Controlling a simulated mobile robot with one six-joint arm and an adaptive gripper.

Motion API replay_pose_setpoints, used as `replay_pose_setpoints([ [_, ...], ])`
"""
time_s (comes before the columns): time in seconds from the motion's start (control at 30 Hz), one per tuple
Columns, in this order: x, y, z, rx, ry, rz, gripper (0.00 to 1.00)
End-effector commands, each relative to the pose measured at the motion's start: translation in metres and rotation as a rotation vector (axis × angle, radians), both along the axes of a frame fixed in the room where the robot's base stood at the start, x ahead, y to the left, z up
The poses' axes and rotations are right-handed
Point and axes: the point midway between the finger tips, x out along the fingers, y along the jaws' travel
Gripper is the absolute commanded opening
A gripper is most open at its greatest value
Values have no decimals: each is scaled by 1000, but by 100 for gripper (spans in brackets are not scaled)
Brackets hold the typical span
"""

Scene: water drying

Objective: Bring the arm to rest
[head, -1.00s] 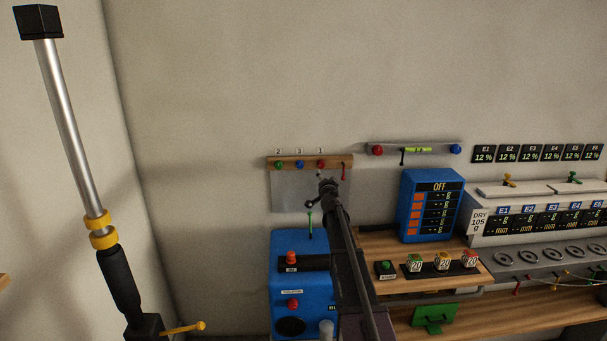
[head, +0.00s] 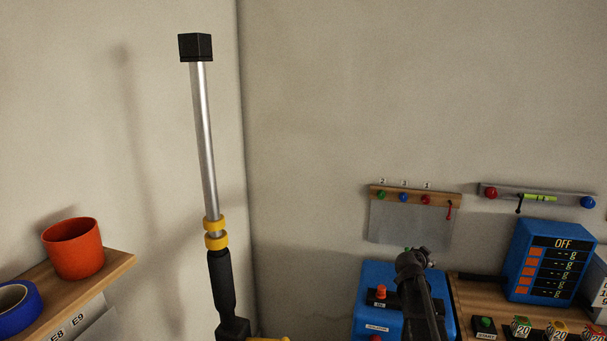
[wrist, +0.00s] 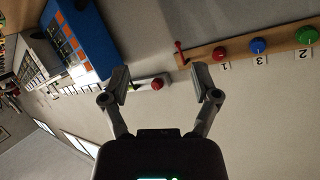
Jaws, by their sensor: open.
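My gripper (head: 413,262) shows in the head view at the end of my dark arm, in front of the blue machine and below the wooden peg rail (head: 415,197). In the wrist view my gripper (wrist: 164,88) is open, its two fingers wide apart with nothing held between them. Beyond the fingers are the wall, the peg rail (wrist: 245,47) with red, blue and green knobs, and a metal bar with a red knob (wrist: 157,85). These look apart from the fingers.
The blue machine (head: 378,308) stands close below my gripper. A blue display box reading OFF (head: 548,262) stands to its right. A tall silver pole (head: 205,140) rises at left centre. A shelf (head: 115,263) holds an orange cup (head: 73,248) and blue tape (head: 18,305). The wall between is bare.

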Motion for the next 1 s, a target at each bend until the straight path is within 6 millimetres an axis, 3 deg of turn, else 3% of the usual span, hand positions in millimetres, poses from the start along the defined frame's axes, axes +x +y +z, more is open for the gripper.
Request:
replay_pose_setpoints([
  [0.03,-20,11,-9,2,65,3,79],
  [0.27,-88,57,-50,26,396,77,79],
  [0.6,-203,145,-99,103,879,411,79],
  [0.8,-268,194,-112,151,1093,689,79],
  [1.0,-304,221,-114,179,1193,877,79],
])
